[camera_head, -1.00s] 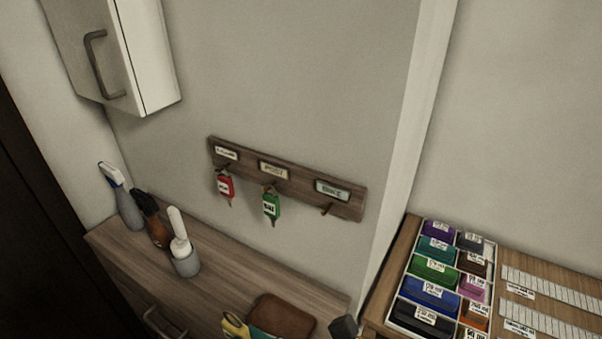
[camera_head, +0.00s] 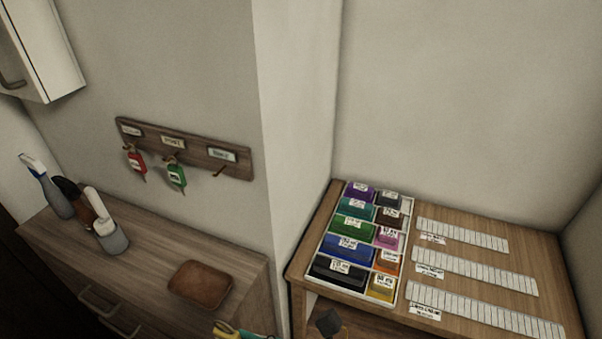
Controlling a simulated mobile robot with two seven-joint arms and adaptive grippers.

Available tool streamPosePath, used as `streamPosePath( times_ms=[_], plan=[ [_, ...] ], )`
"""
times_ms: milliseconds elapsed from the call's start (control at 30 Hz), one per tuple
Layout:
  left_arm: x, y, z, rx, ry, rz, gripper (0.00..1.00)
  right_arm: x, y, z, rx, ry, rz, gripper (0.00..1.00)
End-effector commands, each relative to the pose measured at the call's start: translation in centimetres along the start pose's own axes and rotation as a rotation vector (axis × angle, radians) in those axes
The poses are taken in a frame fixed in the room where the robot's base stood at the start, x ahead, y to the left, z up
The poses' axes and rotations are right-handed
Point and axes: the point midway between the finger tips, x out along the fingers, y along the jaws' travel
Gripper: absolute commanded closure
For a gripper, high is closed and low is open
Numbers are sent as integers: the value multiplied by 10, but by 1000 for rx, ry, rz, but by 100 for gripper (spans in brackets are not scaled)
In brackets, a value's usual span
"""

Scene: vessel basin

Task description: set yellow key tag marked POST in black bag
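I cannot make out a yellow tag marked POST or a black bag with certainty. A yellow and teal piece (camera_head: 229,330) shows at the bottom edge; it is cut off, and I cannot tell whether it is part of my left gripper or something held. A dark block (camera_head: 328,321) at the bottom edge may be part of my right gripper; no fingers show clearly. On the wall key rack (camera_head: 183,148), a red tag (camera_head: 136,161) hangs at the left hook and a green tag (camera_head: 176,174) at the middle one. The right hook (camera_head: 218,172) is empty.
A white tray (camera_head: 404,222) of coloured, labelled pieces stands on the right desk (camera_head: 470,328), beside several white strips (camera_head: 462,235). The left cabinet top (camera_head: 150,242) bears a brown leather piece (camera_head: 200,285), bottles and a brush holder. A wall corner separates them.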

Motion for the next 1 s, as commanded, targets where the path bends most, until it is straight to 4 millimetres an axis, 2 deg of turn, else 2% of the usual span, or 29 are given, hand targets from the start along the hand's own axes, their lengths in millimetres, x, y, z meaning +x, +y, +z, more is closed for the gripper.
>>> streamPosePath(
  times_ms=[100,267,367,533,667,900,1000],
  plan=[
    [0,-15,-2,-2,3,-19,60,-16,-5,-24,-9,12,12,100],
    [0,-25,-5,-1,7,-32,60,-36,-10,-46,-9,8,23,100],
    [0,-23,-6,-1,7,-29,60,-45,-12,-56,-8,6,27,100],
    [0,-5,-7,-4,9,-7,60,-66,-17,-75,-8,6,37,100],
    [0,2,-6,1,7,2,60,-78,-20,-85,-2,2,43,100],
    [0,-4,-4,3,6,-5,60,-101,-26,-100,-2,1,56,100],
    [0,-7,-4,2,5,-8,60,-95,-24,-84,-4,-5,66,100]
  ],
)
